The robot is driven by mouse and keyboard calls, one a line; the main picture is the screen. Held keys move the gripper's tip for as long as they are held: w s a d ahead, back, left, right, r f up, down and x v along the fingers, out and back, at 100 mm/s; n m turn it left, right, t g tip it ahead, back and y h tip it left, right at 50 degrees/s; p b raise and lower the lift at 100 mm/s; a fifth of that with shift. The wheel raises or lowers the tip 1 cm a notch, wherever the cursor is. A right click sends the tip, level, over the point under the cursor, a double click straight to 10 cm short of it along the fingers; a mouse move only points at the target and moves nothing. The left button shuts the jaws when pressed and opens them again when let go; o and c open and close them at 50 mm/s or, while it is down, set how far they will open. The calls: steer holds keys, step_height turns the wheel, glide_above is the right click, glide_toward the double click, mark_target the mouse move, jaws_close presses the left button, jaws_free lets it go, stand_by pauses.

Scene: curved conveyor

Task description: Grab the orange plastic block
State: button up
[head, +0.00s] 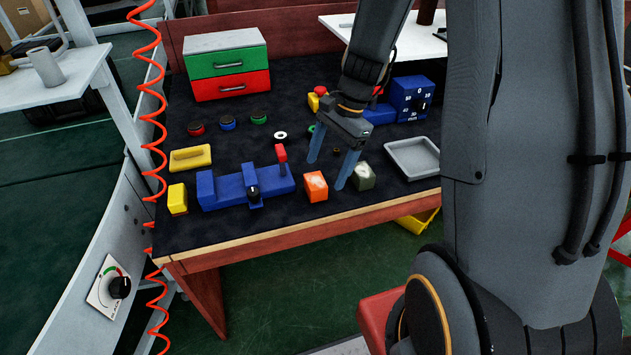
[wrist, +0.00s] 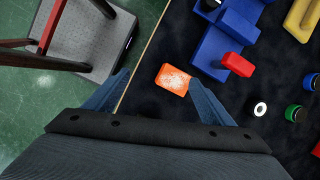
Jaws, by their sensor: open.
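The orange plastic block (head: 315,186) stands on the black table top near its front edge, with a pale mark on its upper face. In the wrist view the orange block (wrist: 172,78) lies ahead of the gap between the fingers, nearer the right finger. My gripper (head: 331,174) is open, with its two blue fingers pointing down at the block's area. Nothing is between the fingers that I can make out. In the head view one finger is behind the block and the other is to its right. I cannot tell whether either finger touches it.
A grey-green block (head: 363,177) stands close to the right finger. A blue fixture with a red lever (head: 281,153) is left of the orange block. A grey tray (head: 412,158) is to the right. A yellow block (head: 177,199) and a drawer unit (head: 226,64) stand farther left.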

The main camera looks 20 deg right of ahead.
mark_target(316, 180)
steer(key=shift+w+a+f+m+y+p, duration=0.15)
steer(key=shift+w+a+f+m+p, duration=0.3)
steer(key=shift+f, duration=1)
steer(key=shift+w+a+f+m+y+p, duration=0.2)
steer(key=shift+w+f+m+p, duration=0.3)
steer(key=shift+w+f+m, duration=0.7)
steer(key=shift+w+a+f+m+y+p, duration=0.15)
steer(key=shift+w+a+f+m+p, duration=0.2)
steer(key=shift+f, duration=1.4)
steer(key=shift+d, duration=0.1)
steer(key=c, duration=1.2)
